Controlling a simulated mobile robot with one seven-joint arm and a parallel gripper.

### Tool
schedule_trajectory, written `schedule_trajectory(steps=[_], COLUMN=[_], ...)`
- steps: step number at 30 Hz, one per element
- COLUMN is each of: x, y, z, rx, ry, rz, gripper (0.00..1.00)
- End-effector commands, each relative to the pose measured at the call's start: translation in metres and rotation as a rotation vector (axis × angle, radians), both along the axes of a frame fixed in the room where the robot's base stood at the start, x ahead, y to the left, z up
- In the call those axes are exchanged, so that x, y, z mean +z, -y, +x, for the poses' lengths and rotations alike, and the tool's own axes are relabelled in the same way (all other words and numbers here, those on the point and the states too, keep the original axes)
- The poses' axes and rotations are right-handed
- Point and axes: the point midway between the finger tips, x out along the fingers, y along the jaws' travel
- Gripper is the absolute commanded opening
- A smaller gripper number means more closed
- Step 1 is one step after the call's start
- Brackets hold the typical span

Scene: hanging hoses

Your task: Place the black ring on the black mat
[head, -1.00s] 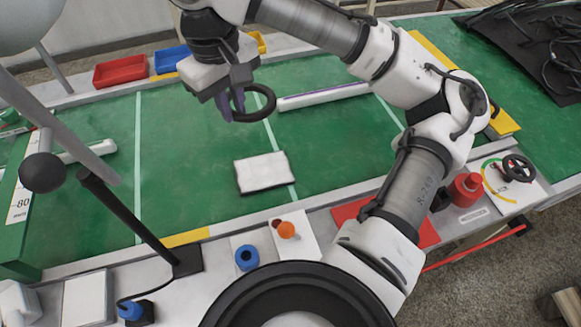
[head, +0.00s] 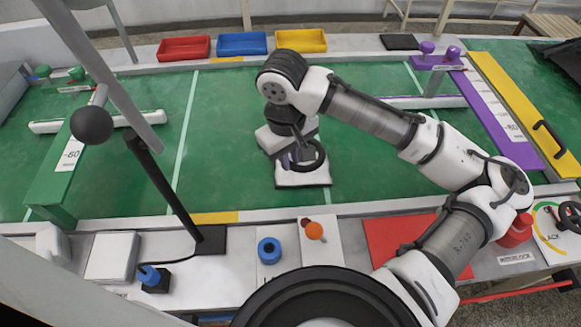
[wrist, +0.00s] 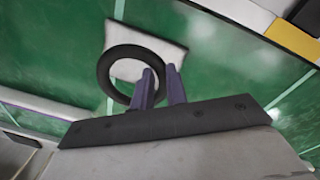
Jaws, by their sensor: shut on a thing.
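The black ring (head: 322,158) hangs at the fingers of my gripper (head: 287,160) above the green table. In the wrist view the ring (wrist: 103,68) stands out to the left of the purple fingers of my gripper (wrist: 160,86), which are shut on its rim. The ring appears over a white square pad (head: 312,181), with a gap that I cannot judge. A flat black square, apparently the black mat (head: 398,41), lies on the back ledge, right of the yellow tray and far from my gripper.
Red (head: 184,48), blue (head: 242,43) and yellow (head: 301,40) trays stand on the back ledge. A purple stand (head: 440,60) is right of the mat. The green table's left middle is clear.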

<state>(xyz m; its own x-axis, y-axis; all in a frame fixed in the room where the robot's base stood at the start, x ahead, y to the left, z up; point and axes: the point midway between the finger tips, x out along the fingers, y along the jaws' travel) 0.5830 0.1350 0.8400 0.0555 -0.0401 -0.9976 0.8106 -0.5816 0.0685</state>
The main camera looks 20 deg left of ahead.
Motion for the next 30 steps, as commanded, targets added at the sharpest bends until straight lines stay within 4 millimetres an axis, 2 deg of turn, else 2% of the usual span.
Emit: schedule_trajectory(steps=[10,22,23,24,27,30], x=[-0.039,-0.045,-0.045,-0.044,-0.044,-0.044], y=[0.000,0.000,0.000,0.000,0.000,0.000], z=[0.000,0.000,0.000,0.000,0.000,0.000], rx=[0.000,0.000,0.000,0.000,0.000,0.000], ry=[-0.001,0.000,0.000,0.000,0.000,0.000], rz=[-0.001,0.000,0.000,0.000,0.000,0.000], gripper=[0.00,0.00,0.17,0.23,0.36,0.37])
